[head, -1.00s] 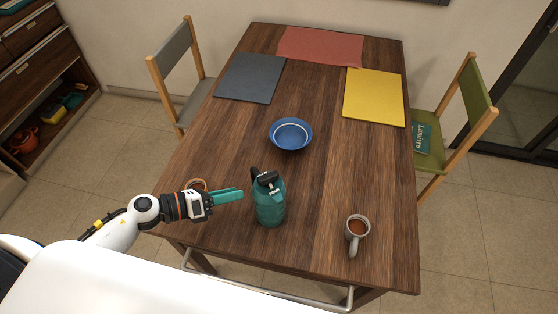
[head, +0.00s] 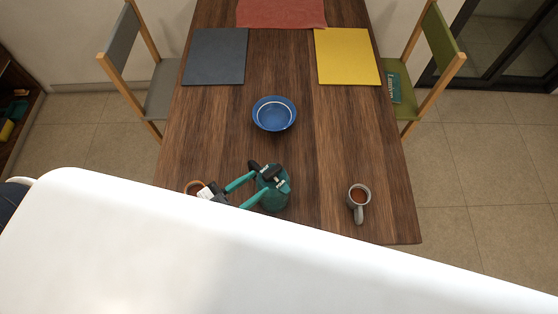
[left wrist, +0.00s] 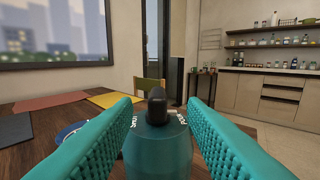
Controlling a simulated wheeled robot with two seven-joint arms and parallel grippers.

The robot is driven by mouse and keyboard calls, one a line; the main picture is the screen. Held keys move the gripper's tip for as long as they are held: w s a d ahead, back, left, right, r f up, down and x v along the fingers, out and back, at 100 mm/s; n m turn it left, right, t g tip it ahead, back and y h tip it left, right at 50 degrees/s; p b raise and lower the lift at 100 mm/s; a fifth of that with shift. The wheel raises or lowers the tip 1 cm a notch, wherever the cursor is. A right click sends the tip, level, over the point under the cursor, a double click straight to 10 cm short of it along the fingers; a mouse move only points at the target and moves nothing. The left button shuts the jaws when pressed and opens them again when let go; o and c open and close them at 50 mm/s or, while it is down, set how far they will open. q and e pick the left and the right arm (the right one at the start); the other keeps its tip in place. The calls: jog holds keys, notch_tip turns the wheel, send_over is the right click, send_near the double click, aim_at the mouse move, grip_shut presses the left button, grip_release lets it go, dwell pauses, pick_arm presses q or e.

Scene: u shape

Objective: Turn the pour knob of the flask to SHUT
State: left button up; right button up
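The teal flask (head: 276,195) stands upright near the front edge of the table, with a black top and handle. In the left wrist view the flask (left wrist: 158,150) is straight ahead, its black knob (left wrist: 157,106) at the middle. Small white lettering sits on both sides of the knob, too small to read surely. My left gripper (head: 251,189) has its teal fingers spread, one on each side of the flask's upper part; in the left wrist view the fingers (left wrist: 158,103) frame the knob with gaps. Contact cannot be seen. My right gripper is out of view.
A grey mug (head: 358,197) with brown drink stands right of the flask. A blue bowl (head: 274,114) is behind it. Grey (head: 215,57), yellow (head: 347,57) and red (head: 281,12) mats lie farther back.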

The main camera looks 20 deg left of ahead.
aim_at(281, 165)
pick_arm(q)
jog(key=p+x, duration=0.1)
jog(key=x, duration=0.5)
jog(key=shift+w+r, duration=0.1)
jog(key=shift+w, duration=0.2)
jog(key=shift+p+x, duration=0.35)
jog(key=shift+x, duration=0.45)
grip_shut()
